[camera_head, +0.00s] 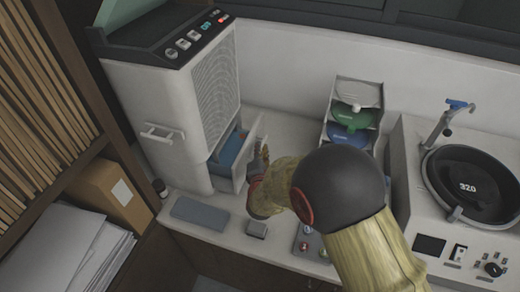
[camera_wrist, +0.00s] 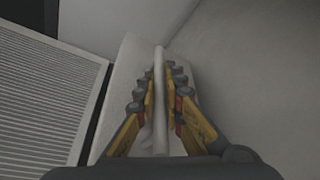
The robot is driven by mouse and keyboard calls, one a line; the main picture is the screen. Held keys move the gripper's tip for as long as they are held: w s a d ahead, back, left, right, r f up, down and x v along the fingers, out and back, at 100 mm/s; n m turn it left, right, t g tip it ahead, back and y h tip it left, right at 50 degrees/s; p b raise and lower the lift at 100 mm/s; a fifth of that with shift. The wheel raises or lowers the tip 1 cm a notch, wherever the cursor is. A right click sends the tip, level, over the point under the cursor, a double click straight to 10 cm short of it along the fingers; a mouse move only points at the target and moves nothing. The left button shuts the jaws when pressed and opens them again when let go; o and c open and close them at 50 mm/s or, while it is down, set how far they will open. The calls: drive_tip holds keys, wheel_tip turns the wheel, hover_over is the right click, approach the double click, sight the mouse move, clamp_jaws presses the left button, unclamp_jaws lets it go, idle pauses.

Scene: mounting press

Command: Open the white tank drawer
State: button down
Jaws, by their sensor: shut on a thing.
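The white tank drawer (camera_head: 238,168) stands out from the lower right side of the white press cabinet (camera_head: 158,112), partly open, with something blue (camera_head: 230,147) inside. My gripper (camera_head: 262,160) is at the drawer's front, largely covered by my own arm in the head view. In the wrist view my gripper (camera_wrist: 160,85) has its yellow fingers on both sides of a thin white upright bar on the drawer front (camera_wrist: 159,110), shut on it. The drawer's far end and the finger contact are hidden in the head view.
A rack of coloured bowls (camera_head: 352,115) stands behind my arm. A white unit with a round black basin (camera_head: 475,185) is at the right. A grey flat block (camera_head: 199,213) and a small grey block (camera_head: 257,229) lie on the counter. Shelves with folders (camera_head: 108,192) are at left.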

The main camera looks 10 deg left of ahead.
drive_tip(key=s+d, duration=0.2)
drive_tip(key=d, duration=1.1)
drive_tip(key=shift+d+p, duration=0.25)
drive_tip(key=shift+p, duration=0.1)
drive_tip(key=c, duration=2.2)
unclamp_jaws()
drive_tip(key=shift+o, duration=0.2)
drive_tip(key=v, duration=1.2)
drive_tip(key=shift+r, duration=0.1)
